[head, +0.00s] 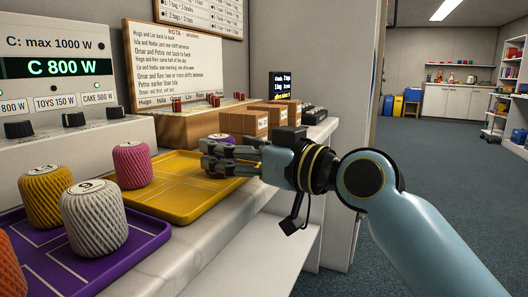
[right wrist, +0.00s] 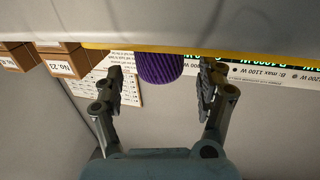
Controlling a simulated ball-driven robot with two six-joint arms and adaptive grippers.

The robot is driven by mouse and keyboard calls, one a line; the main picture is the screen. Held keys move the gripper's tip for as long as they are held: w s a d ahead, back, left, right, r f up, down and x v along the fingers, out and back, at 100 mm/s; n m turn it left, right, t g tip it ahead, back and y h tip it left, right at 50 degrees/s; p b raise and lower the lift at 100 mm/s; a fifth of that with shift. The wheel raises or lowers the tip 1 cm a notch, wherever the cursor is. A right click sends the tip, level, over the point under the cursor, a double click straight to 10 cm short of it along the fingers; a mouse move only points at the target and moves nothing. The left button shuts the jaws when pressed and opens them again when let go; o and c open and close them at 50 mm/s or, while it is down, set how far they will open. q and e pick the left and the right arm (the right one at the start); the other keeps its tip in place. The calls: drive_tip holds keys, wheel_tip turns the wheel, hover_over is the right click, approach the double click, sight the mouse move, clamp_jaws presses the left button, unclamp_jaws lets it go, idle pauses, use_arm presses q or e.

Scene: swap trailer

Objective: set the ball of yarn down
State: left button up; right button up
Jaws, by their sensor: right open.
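A purple ball of yarn (right wrist: 160,68) shows in the right wrist view, where the picture is upside down. It appears to stand at the yellow tray (right wrist: 205,52), its base hidden by the rim. My right gripper (right wrist: 162,85) is open, with one finger on each side of the yarn and gaps between. A pink yarn ball (head: 132,165) stands on the tray's left part. My left gripper is out of view.
A purple tray (head: 125,240) in front holds a white yarn ball (head: 93,218), a yellow one (head: 47,196) and an orange one. Cardboard boxes (head: 243,123) and a notice board (head: 178,65) stand behind. A grey panel (head: 50,65) is at left. Open floor lies right.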

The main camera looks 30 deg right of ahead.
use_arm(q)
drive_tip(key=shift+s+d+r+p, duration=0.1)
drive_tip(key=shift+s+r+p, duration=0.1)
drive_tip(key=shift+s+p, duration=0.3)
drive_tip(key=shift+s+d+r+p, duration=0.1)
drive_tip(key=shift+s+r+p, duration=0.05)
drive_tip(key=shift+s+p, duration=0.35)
use_arm(e)
drive_tip(key=v, duration=0.9)
drive_tip(key=shift+w, duration=0.1)
